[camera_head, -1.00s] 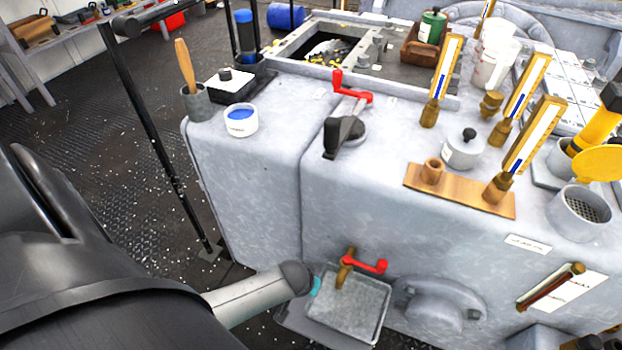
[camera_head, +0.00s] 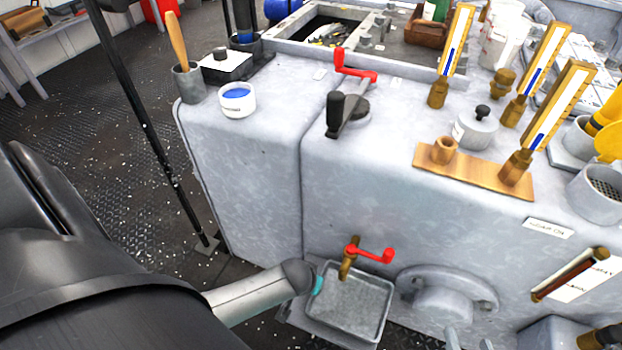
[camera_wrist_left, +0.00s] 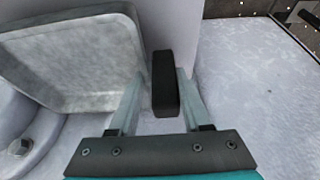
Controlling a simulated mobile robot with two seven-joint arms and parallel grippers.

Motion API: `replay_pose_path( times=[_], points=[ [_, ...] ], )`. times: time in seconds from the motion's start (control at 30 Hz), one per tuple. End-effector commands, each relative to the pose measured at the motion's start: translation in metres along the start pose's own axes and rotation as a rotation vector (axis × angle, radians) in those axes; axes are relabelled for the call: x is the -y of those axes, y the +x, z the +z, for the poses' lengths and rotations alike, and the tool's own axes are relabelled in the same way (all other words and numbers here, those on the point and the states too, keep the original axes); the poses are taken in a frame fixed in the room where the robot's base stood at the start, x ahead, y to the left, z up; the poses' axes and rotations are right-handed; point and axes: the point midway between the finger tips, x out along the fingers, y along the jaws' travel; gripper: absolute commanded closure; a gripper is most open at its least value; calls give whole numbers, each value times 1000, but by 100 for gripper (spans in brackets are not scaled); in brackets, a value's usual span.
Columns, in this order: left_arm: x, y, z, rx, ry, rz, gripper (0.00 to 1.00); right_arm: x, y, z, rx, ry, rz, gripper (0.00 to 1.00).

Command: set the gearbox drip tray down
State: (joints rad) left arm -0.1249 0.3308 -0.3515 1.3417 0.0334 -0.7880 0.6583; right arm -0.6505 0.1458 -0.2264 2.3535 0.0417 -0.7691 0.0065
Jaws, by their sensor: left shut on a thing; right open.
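The drip tray (camera_head: 372,318) is a shallow grey metal pan, low against the front of the grey gearbox housing (camera_head: 240,170), below a brass tap (camera_head: 347,262) with a red lever. My left gripper (camera_head: 318,284) is at the tray's left edge, mostly hidden by its own wrist. In the left wrist view its fingers close on a black grip (camera_wrist_left: 164,82) beside the tray (camera_wrist_left: 75,60). I cannot tell whether the tray touches the plate (camera_head: 300,338) beneath it. My right gripper (camera_head: 469,340) just shows at the bottom edge, fingers apart and empty.
A round flanged cover (camera_head: 445,295) sticks out right of the tray. On the housing top stand a white pot (camera_head: 237,99), a red-handled crank (camera_head: 352,68), a lidded pot (camera_head: 476,128) and several brass-based gauges. A black post (camera_head: 150,130) stands left.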

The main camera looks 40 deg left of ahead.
Motion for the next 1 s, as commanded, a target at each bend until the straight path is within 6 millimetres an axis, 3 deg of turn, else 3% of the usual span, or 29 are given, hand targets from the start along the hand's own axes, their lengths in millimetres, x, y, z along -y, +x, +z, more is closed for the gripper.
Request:
replay_pose_path(
  times=[0.4,0.9,0.93,1.0],
  points=[
    [-6,11,6,-1,-1,1,100,26,7,-14,-265,32,-71,41],
    [-6,13,6,0,-2,0,100,31,5,-19,-321,43,-83,41],
    [-6,14,7,1,-2,-1,51,31,5,-19,-327,44,-85,41],
    [-6,13,7,0,-2,-1,43,31,5,-19,-325,43,-84,41]
  ],
)
